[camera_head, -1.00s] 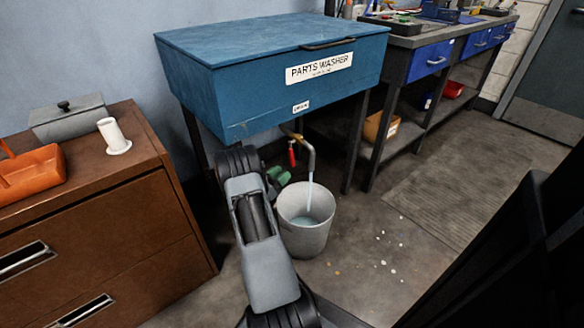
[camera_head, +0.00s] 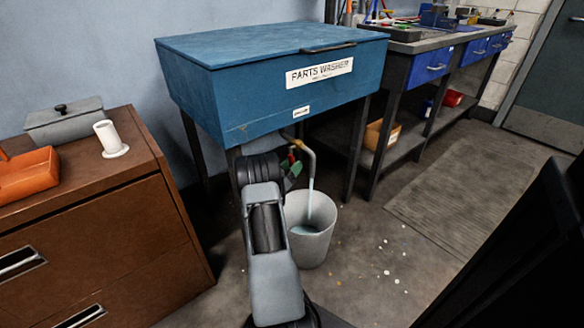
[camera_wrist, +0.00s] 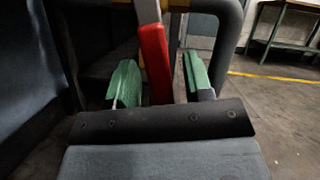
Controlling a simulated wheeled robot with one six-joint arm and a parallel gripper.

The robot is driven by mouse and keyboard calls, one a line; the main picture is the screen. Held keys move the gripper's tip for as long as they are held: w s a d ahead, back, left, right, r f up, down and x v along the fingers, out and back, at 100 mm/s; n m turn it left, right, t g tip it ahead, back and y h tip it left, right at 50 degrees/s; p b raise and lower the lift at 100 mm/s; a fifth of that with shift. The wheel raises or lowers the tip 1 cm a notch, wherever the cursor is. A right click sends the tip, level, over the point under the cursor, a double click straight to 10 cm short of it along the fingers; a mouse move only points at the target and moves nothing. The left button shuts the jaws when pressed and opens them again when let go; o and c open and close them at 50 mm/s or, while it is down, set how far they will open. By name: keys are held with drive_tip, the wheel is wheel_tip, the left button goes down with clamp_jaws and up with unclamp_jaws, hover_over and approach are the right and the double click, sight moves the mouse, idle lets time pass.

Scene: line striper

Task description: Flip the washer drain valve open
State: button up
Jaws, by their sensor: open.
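The parts washer (camera_head: 270,80) is a blue lidded tank on dark legs. Below it a bent drain pipe (camera_head: 311,158) ends over a grey bucket (camera_head: 311,245), and a pale stream runs from the pipe into the bucket. The red valve lever (camera_head: 291,157) hangs beside the pipe, partly hidden by my gripper (camera_head: 292,175). In the wrist view the red lever (camera_wrist: 154,55) stands between the green fingers of my gripper (camera_wrist: 160,82), with a gap on each side. The fingers are open. The lever's lower end and the valve body are hidden.
A brown cabinet (camera_head: 100,215) with an orange bin (camera_head: 28,174) stands at the left. A workbench (camera_head: 420,42) with blue drawers is at the right. Washer legs (camera_head: 356,145) flank the drain area.

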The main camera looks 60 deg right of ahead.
drive_tip(key=shift+c, duration=0.2)
clamp_jaws()
drive_tip(key=shift+a, duration=0.15)
